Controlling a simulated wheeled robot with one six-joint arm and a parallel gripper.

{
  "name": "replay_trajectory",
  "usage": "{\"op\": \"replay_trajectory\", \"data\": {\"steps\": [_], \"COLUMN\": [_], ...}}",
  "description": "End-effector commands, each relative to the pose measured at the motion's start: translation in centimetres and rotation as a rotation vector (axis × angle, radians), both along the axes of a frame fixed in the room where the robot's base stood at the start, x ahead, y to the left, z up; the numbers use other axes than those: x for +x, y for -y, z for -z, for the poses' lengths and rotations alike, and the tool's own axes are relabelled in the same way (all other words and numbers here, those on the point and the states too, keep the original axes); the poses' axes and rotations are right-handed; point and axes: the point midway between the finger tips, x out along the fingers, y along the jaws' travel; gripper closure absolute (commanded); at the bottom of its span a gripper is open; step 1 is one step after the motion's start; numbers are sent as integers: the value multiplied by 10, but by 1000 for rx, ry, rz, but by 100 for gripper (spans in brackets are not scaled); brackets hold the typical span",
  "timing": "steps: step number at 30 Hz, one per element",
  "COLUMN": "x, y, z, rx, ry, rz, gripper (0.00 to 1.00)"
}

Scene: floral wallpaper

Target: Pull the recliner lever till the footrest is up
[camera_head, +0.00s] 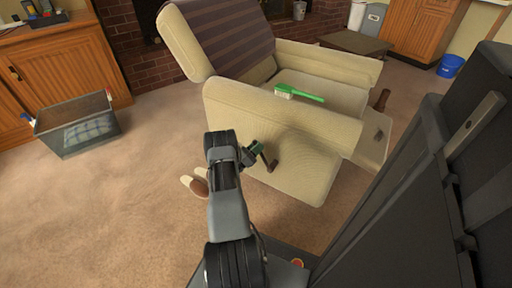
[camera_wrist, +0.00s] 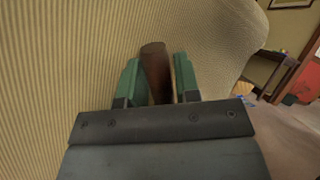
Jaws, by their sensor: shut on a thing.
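The cream recliner (camera_head: 285,125) stands in the middle of the head view, its front facing right. Its brown lever (camera_head: 268,162) is on the side nearest me. In the wrist view the lever (camera_wrist: 154,62) stands between the two green fingers. My gripper (camera_head: 257,152) is shut on the lever, close against the chair's ribbed side; it also shows in the wrist view (camera_wrist: 158,82). The footrest (camera_head: 374,138) is a cream panel at the chair's front, sloping outward and low, below seat height. Its lower edge is partly hidden by my dark body.
A green brush (camera_head: 300,94) lies on the seat. A striped blanket (camera_head: 225,35) covers the backrest. A pair of slippers (camera_head: 196,186) is on the carpet beside my arm. A basket (camera_head: 77,125) stands at left, a blue bucket (camera_head: 451,65) at far right.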

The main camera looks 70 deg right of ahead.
Motion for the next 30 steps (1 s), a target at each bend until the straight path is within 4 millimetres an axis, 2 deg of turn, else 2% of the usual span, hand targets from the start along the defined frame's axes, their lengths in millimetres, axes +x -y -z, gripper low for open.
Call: {"op": "replay_trajectory", "data": {"steps": [20,21,28,30], "x": [1,1,-3,-6], "y": [0,0,2,3], "z": [9,9,8,8], "rx": [19,19,17,16], "ry": [-66,-66,-65,-65], "rz": [-16,-16,-8,-4], "gripper": [100,67,45,45]}}
